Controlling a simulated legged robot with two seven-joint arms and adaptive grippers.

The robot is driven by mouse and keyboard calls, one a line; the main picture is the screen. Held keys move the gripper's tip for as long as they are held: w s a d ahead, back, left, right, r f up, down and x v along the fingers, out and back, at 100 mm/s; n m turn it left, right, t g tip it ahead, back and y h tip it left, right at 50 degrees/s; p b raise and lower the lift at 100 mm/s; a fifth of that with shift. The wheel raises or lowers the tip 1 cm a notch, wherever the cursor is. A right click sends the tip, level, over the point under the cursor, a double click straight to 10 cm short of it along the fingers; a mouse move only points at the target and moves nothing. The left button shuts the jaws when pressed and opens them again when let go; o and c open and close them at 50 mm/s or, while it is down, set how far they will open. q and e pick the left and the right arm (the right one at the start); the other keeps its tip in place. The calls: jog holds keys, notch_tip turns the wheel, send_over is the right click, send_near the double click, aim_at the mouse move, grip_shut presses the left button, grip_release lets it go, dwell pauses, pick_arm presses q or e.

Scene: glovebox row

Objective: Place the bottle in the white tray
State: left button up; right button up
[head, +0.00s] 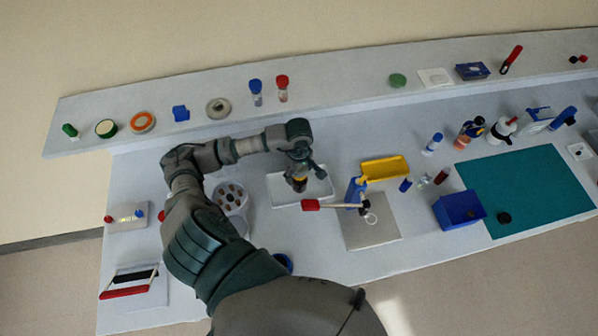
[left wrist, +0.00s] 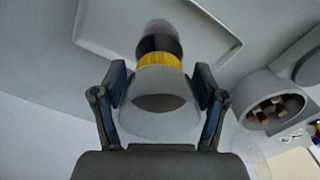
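The bottle (left wrist: 160,95) shows in the left wrist view with a pale rounded body, a yellow band and a dark section beyond it. My left gripper (left wrist: 161,88) has a finger against each side of the bottle and appears shut on it. In the head view the left gripper (head: 299,172) hangs over the white tray (head: 319,190), with the dark and yellow part of the bottle (head: 299,185) below it. The tray's rim also shows behind the bottle in the left wrist view (left wrist: 105,52). Whether the bottle touches the tray floor is unclear. My right gripper is out of view.
A red-handled mallet (head: 325,205) lies just right of the tray, near a grey plate (head: 372,232). A yellow bin (head: 385,168) and a blue bin (head: 459,209) stand further right. A round holder with several items (head: 231,197) stands close left of the tray.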

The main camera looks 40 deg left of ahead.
pick_arm(q)
jog(key=shift+a, duration=0.15)
jog(key=shift+r, duration=0.2)
jog(key=r+p, duration=0.2)
jog(key=r, duration=0.1)
jog(key=r+p, duration=0.1)
jog(key=r, duration=0.3)
jog(key=r+p, duration=0.2)
jog(key=r, duration=0.2)
jog(key=shift+d+p, duration=0.25)
jog(key=shift+p, duration=0.1)
jog(key=shift+a+r, duration=0.15)
jog(key=shift+r, duration=0.15)
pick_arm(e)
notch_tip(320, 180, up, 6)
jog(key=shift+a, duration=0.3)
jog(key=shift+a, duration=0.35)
pick_arm(q)
jog(key=shift+d, duration=0.2)
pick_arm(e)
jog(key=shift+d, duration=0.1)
